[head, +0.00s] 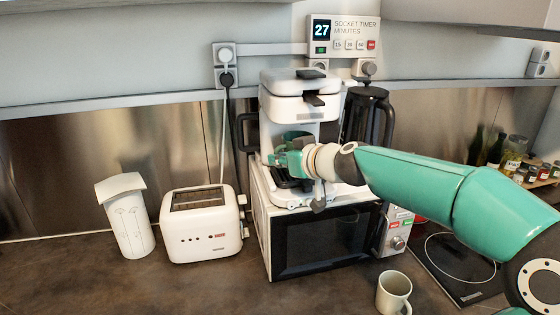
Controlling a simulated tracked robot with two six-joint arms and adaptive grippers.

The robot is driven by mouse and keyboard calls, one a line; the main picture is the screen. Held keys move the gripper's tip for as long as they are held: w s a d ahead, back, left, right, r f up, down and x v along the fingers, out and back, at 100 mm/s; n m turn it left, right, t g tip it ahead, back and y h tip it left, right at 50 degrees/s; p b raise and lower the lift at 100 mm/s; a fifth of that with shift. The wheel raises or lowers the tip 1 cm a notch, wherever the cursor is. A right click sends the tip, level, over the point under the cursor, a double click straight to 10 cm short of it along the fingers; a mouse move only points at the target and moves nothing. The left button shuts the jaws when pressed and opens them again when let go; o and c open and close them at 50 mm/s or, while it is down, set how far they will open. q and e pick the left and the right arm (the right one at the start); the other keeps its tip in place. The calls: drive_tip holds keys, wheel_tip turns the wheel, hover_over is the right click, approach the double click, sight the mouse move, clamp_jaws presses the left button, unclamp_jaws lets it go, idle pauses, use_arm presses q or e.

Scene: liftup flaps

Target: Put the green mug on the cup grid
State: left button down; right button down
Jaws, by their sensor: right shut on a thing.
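The green mug (297,136) is a dark green shape under the spout of the white coffee machine (301,84), partly hidden behind my right gripper. My right gripper (284,162) reaches in from the right, in front of the machine, and is shut on the mug. The cup grid lies low in the machine's bay, mostly covered by the gripper and wrist; I cannot tell whether the mug touches it. My left gripper is not in view.
The machine stands on a microwave (320,243). A white toaster (202,224) and a paper-wrapped container (128,215) stand to the left. A beige mug (393,292) stands in front on the counter. The front-left counter is clear.

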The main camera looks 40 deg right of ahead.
drive_tip(key=shift+r, duration=0.1)
drive_tip(key=c, duration=1.2)
unclamp_jaws()
drive_tip(key=shift+c, duration=0.2)
drive_tip(key=shift+s, duration=0.1)
drive_tip(key=b+v, duration=0.2)
drive_tip(key=v, duration=1)
